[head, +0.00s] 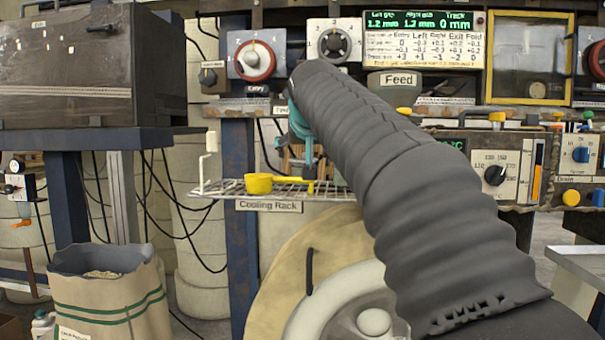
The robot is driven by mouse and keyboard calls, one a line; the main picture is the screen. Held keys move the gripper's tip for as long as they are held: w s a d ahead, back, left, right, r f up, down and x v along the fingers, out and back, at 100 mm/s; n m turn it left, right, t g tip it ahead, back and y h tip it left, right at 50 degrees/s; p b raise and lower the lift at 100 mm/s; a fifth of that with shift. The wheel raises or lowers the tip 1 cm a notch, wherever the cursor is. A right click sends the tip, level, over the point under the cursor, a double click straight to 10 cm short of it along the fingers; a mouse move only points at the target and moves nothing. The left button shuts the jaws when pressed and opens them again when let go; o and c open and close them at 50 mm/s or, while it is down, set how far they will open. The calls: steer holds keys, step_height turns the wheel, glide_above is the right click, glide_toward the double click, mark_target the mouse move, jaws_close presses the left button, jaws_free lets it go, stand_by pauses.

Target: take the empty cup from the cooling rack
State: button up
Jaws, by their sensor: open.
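A small yellow cup (258,183) sits on the wire cooling rack (223,190), toward its left part. A yellow handle reaches from the cup to the right along the rack. I cannot see into the cup well enough to tell its contents. My gripper (303,150) shows as teal parts just past the left edge of my dark sleeved arm. It is above and to the right of the cup, near the handle's end in the picture, and appears apart from it. It is open and holds nothing that I can see. My arm hides part of the gripper and the rack's right end.
A control panel with an Entry knob (255,61) and a Feed label stands behind and above the rack. A dark cabinet (75,65) stands at left. An open sack (110,300) stands on the floor below left. A large pale roll (290,265) is below the rack.

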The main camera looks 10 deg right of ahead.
steer(key=shift+x, duration=3.05)
steer(key=shift+d, duration=0.2)
steer(key=c, duration=0.9)
